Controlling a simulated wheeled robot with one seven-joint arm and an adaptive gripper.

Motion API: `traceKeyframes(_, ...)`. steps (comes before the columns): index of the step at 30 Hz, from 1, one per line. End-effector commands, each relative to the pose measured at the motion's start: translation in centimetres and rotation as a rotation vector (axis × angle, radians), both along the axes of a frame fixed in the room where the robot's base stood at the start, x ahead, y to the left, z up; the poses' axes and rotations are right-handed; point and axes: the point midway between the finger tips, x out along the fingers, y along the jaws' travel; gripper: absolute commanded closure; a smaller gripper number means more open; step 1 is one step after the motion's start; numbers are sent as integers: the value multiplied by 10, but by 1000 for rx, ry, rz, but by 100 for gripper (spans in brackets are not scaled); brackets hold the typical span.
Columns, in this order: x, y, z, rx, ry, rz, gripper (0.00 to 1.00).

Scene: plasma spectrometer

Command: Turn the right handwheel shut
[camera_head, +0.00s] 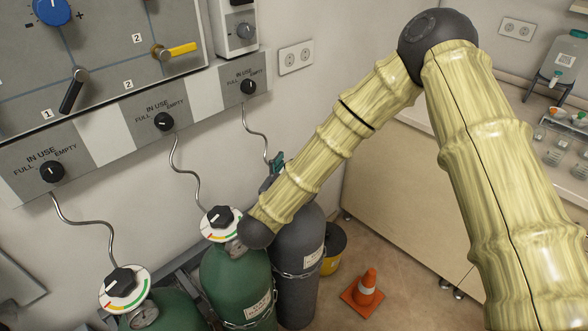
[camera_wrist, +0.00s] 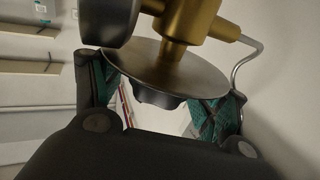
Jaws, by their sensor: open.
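The right handwheel shows in the wrist view as a black knob (camera_wrist: 158,98) against a round grey disc (camera_wrist: 165,66), with a brass valve body (camera_wrist: 188,25) behind it. My gripper (camera_wrist: 158,94) is open, its teal-padded fingers on either side of the knob. Whether either pad touches the knob or the disc I cannot tell. In the head view my gripper (camera_head: 274,176) is small above the grey cylinder (camera_head: 299,262), and my arm hides this handwheel and its dial.
The middle handwheel (camera_head: 222,216) and left handwheel (camera_head: 122,281) sit on coloured dials atop green cylinders (camera_head: 236,277). A control panel with selector knobs (camera_head: 164,122) is on the wall. An orange cone (camera_head: 366,286) and a yellow-black bucket (camera_head: 333,246) stand on the floor.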

Motion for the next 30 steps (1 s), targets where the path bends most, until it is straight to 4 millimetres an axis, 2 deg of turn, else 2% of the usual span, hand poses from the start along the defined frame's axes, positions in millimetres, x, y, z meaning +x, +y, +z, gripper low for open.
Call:
traceKeyframes(5,-10,5,-1,-1,3,2,26)
traceKeyframes(9,-31,13,-1,-2,3,4,26)
traceKeyframes(30,-97,40,0,-2,1,2,26)
